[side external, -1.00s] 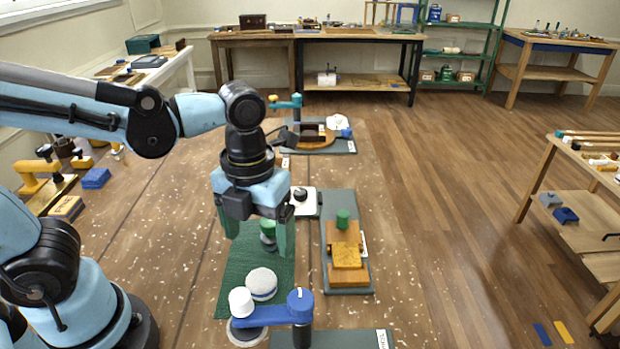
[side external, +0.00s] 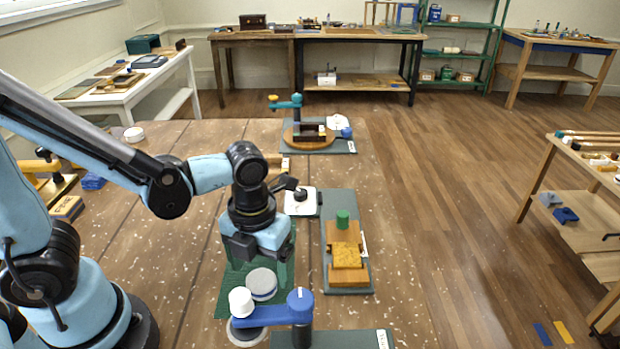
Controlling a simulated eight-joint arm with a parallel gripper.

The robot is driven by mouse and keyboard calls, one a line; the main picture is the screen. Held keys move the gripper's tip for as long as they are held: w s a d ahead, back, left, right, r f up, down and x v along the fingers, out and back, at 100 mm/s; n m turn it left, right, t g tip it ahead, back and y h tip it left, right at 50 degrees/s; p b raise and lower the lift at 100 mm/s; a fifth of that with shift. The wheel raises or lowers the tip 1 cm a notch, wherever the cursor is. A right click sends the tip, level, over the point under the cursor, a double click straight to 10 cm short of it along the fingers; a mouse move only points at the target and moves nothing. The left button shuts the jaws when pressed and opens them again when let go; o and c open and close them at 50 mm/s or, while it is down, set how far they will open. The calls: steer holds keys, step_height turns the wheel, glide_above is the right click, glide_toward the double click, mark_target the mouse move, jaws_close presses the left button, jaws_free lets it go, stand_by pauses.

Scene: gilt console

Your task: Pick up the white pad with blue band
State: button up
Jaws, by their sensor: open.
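The white pad with blue band (side external: 262,285) looks like the round white disc with a bluish-grey band, lying on the green mat (side external: 229,300) in the side external view. The green-topped object on the mat is hidden behind my gripper.
A blue-armed fixture (side external: 300,308) with a white cylinder (side external: 240,301) stands close in front of the pad. A grey board (side external: 348,287) with wooden blocks and a green knob lies to the right. A white block with a dark knob (side external: 300,202) sits behind. Bare tabletop lies left of the mat.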

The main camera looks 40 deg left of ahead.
mark_target(261, 278)
steer(key=shift+a+f, duration=0.15)
steer(key=shift+f, duration=1.8)
steer(key=c, duration=1.1)
steer(key=shift+r, duration=0.15)
steer(key=shift+r, duration=4.85)
